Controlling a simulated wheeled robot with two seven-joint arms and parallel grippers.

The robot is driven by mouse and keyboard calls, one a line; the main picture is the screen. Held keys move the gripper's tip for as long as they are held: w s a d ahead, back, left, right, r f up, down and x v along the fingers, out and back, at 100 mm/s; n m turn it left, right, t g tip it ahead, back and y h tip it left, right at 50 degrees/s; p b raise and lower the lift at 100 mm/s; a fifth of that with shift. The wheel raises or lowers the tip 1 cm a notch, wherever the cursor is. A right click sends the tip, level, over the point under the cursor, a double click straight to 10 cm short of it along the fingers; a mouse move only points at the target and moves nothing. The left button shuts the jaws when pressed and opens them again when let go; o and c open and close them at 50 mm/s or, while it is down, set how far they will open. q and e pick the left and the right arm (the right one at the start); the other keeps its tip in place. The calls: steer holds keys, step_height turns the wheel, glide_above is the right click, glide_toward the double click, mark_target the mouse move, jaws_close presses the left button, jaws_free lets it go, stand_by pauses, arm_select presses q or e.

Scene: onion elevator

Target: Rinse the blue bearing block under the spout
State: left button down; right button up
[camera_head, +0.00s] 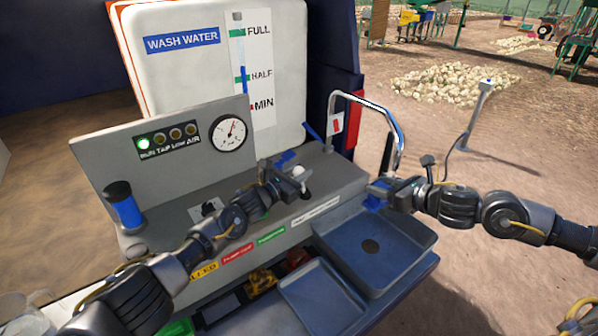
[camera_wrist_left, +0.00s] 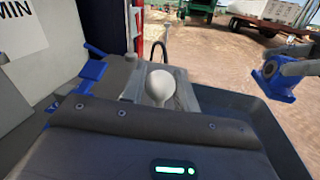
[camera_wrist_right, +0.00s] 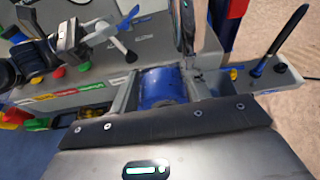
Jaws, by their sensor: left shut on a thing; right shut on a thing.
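The blue bearing block (camera_head: 376,203) is in my right gripper (camera_head: 384,194), which is shut on it; the block also shows between the fingers in the right wrist view (camera_wrist_right: 160,87). It is held above the grey sink basin (camera_head: 410,232), close to the lower end of the curved chrome spout (camera_head: 398,145). I cannot tell whether water runs on it. My left gripper (camera_head: 294,178) is shut on a pale rounded knob (camera_wrist_left: 160,86) above the console. In the left wrist view the block (camera_wrist_left: 276,80) is apart, at the right.
A panel (camera_head: 168,165) with a green lamp and a gauge (camera_head: 229,133) stands behind my left arm. A blue lever (camera_head: 314,131) rises beside the spout base. A blue-grey tray (camera_head: 320,298) lies left of the basin. Open dirt ground lies to the right.

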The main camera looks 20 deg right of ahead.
arm_select(q)
steer(key=shift+s+a+f+n+t+h, duration=0.15)
steer(key=shift+a+t+h, duration=0.1)
steer(key=shift+a+h, duration=0.15)
steer(key=shift+s+a+f+n+t+h, duration=0.15)
steer(key=shift+a+t+h, duration=0.1)
steer(key=shift+a+h, duration=0.15)
steer(key=c, duration=1.1)
jaws_free()
steer(key=v, duration=1.2)
